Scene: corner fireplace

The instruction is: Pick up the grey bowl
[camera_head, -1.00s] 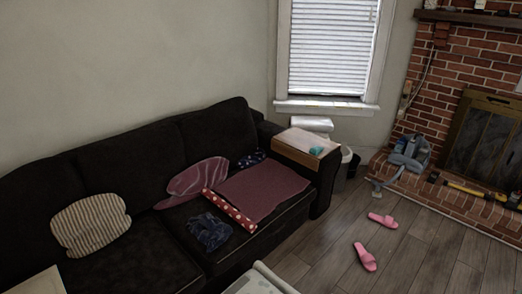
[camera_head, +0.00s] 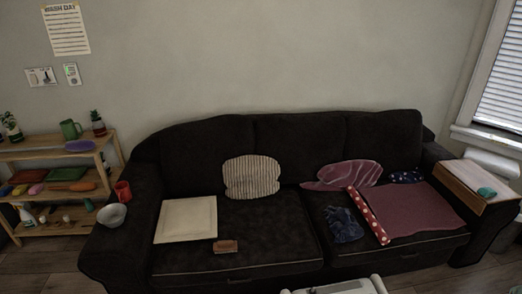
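The grey bowl (camera_head: 111,215) sits on the left armrest of the dark sofa (camera_head: 265,232), at the left of the head view. It looks upright, and its inside seems empty. A red mug (camera_head: 123,190) stands just behind it on the same armrest. A pale part at the bottom edge of the view seems to be mine. My gripper is not in view.
A cream square board (camera_head: 187,219) and a small brown block (camera_head: 225,246) lie on the left seat. A striped cushion (camera_head: 251,176) leans on the backrest. A wooden shelf (camera_head: 62,152) with pots and dishes stands left of the sofa.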

